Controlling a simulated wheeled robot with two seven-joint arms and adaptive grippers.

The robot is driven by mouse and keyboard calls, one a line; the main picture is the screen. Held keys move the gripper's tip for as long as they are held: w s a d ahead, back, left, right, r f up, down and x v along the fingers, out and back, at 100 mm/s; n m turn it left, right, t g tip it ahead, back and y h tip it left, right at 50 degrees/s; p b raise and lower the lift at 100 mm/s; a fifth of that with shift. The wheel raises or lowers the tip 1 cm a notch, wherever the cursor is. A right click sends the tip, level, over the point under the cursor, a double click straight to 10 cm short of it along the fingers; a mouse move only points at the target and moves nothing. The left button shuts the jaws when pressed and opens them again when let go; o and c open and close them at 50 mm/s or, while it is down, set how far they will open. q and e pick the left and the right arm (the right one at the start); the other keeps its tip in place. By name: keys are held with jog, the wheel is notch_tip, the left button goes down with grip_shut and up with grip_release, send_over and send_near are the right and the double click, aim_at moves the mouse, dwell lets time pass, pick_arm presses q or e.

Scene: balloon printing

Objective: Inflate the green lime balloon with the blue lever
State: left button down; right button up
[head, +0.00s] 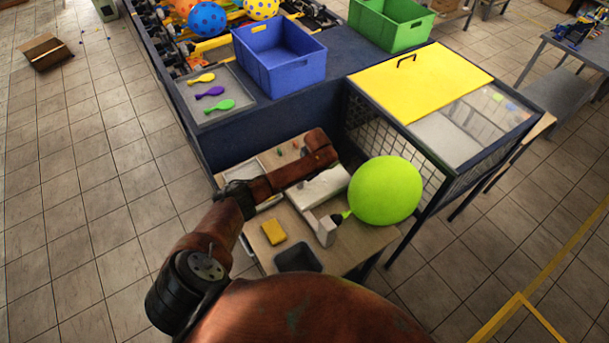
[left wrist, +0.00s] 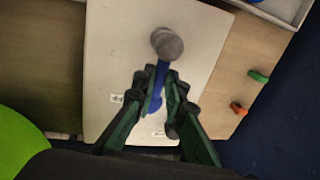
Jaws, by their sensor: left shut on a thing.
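The lime green balloon (head: 385,191) is large and round, with its neck on the dark nozzle (head: 339,218) of a white machine (head: 322,187) on a small wooden table. Part of the balloon also shows at the left of the left wrist view (left wrist: 22,140). The arm hides the lever and the fingers in the head view. My right gripper is not in view.
A tray (head: 235,113) with yellow, purple and green flat balloons lies next to a blue crate (head: 280,60). A wire cage with a yellow lid (head: 430,80) stands right behind the balloon.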

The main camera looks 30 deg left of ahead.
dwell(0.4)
pick_arm(q)
jog(key=c, duration=2)
grip_release()
jog(key=shift+o, duration=0.2)
notch_tip(320, 180, up, 12)
jog(key=d, duration=0.2)
jog(key=shift+s, duration=0.45)
jog(key=shift+s+f, duration=0.1)
jog(key=shift+f, duration=0.1)
